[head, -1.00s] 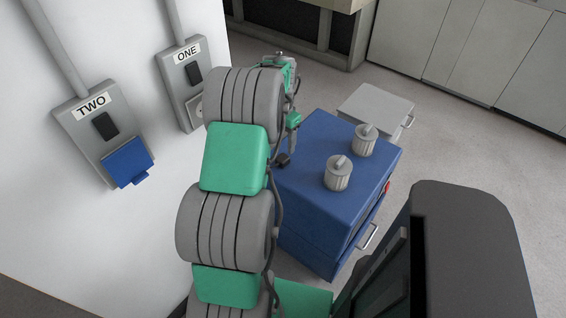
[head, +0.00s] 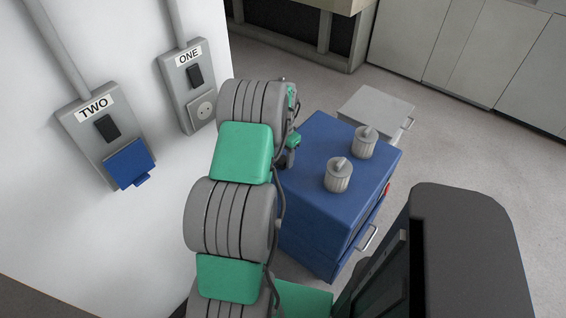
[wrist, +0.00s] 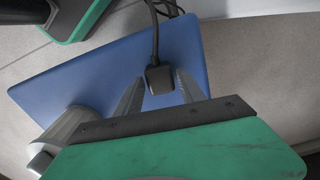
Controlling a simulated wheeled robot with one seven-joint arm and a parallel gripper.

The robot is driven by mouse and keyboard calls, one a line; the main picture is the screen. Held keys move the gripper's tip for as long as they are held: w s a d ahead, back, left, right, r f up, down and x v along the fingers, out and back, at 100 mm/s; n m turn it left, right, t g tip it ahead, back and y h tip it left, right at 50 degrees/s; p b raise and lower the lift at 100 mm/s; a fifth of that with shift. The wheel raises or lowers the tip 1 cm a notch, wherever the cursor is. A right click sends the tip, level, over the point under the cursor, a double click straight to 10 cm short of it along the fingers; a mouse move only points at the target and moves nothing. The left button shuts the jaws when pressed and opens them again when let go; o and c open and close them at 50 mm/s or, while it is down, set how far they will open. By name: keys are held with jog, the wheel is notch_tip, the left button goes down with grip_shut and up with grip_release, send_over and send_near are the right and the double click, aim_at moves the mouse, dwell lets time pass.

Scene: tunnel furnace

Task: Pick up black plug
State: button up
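The black plug (wrist: 159,79) shows in the wrist view on the end of a dark cable (wrist: 155,35), over the blue cabinet top. My gripper (wrist: 158,80) is open, with its two grey fingers on either side of the plug. A gap shows between the plug and each finger. I cannot tell whether the plug touches the cabinet. In the head view my arm hides the gripper's fingers, and I cannot make out the plug there.
The blue cabinet (head: 315,205) carries two grey ribbed canisters (head: 338,175) (head: 364,142). A light grey cabinet (head: 376,105) stands behind. Floor at right is clear.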

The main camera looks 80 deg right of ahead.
grip_shut()
dwell(0.5)
